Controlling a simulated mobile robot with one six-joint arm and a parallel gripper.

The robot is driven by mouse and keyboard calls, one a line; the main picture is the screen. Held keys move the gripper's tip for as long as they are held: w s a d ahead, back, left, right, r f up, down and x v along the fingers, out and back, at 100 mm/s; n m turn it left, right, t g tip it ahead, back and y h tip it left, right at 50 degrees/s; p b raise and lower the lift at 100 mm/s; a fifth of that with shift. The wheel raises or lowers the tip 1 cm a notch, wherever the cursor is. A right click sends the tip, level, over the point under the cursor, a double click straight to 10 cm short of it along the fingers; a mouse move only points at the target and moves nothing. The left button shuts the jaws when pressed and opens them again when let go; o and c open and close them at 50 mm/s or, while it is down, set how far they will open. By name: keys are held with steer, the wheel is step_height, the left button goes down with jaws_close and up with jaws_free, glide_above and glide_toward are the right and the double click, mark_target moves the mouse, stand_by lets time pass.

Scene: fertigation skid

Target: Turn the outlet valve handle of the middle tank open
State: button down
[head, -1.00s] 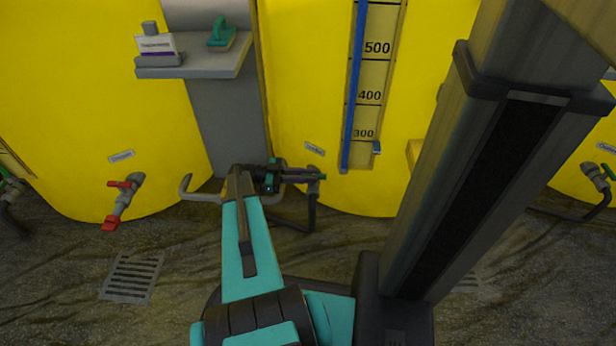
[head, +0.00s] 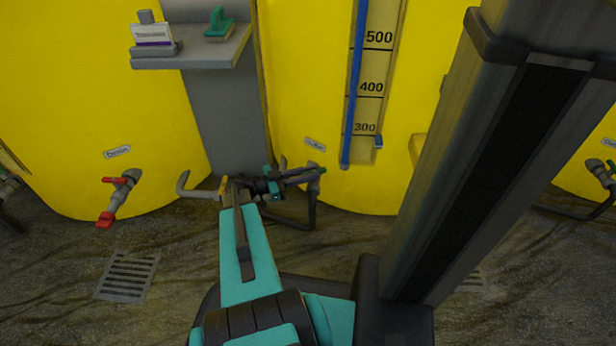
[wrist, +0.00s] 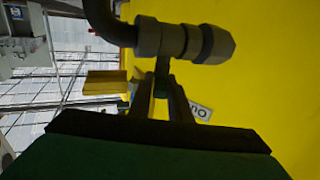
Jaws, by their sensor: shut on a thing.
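The middle yellow tank (head: 300,90) has a grey outlet valve (head: 314,186) low on its front, with a dark hose bending down below it. My gripper (head: 316,173) reaches in from the left and is shut on the handle. In the wrist view the grey valve body (wrist: 180,42) lies just beyond my fingers (wrist: 163,85), which are close together. How far the handle is turned cannot be told.
A left tank's valve has a red handle (head: 105,218). A grey shelf (head: 200,60) with a sign and a green-handled tool stands between the tanks. A grey hook-shaped bar (head: 185,188) is left of my wrist. A floor grate (head: 128,276) lies at lower left.

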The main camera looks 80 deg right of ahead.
steer(key=shift+s+a+f+n+t+h+b, duration=0.1)
steer(key=shift+s+a+n+t+h+b, duration=0.1)
steer(key=shift+n+t+h+b, duration=0.55)
steer(key=shift+s+a+n+t+h+b, duration=0.15)
steer(key=shift+n+t+h+b, duration=0.35)
steer(key=shift+h+b, duration=0.45)
steer(key=shift+r+n+t+h, duration=0.25)
steer(key=shift+n+t+h, duration=0.25)
steer(key=shift+n+t, duration=0.05)
steer(key=shift+n+t+h+p, duration=0.4)
steer(key=shift+p, duration=0.3)
steer(key=t+p, duration=0.1)
steer(key=p, duration=0.1)
steer(key=n+t+h+p, duration=0.1)
steer(key=p, duration=0.1)
steer(key=shift+s+r+n+p, duration=0.2)
steer(key=shift+n+p, duration=0.1)
steer(key=n+t+h+p, duration=0.1)
steer(key=t+p, duration=0.1)
steer(key=n+t+h+p, duration=0.1)
steer(key=t+p, duration=0.1)
steer(key=shift+s+n, duration=0.2)
steer(key=shift+n, duration=0.2)
steer(key=shift+s+a+f+n+t+h+p, duration=0.1)
steer(key=shift+n+t+h+p, duration=0.3)
steer(key=shift+n+t+p, duration=0.45)
steer(key=shift+a+f+t, duration=0.1)
steer(key=shift+f+t, duration=0.05)
steer(key=shift+t, duration=0.4)
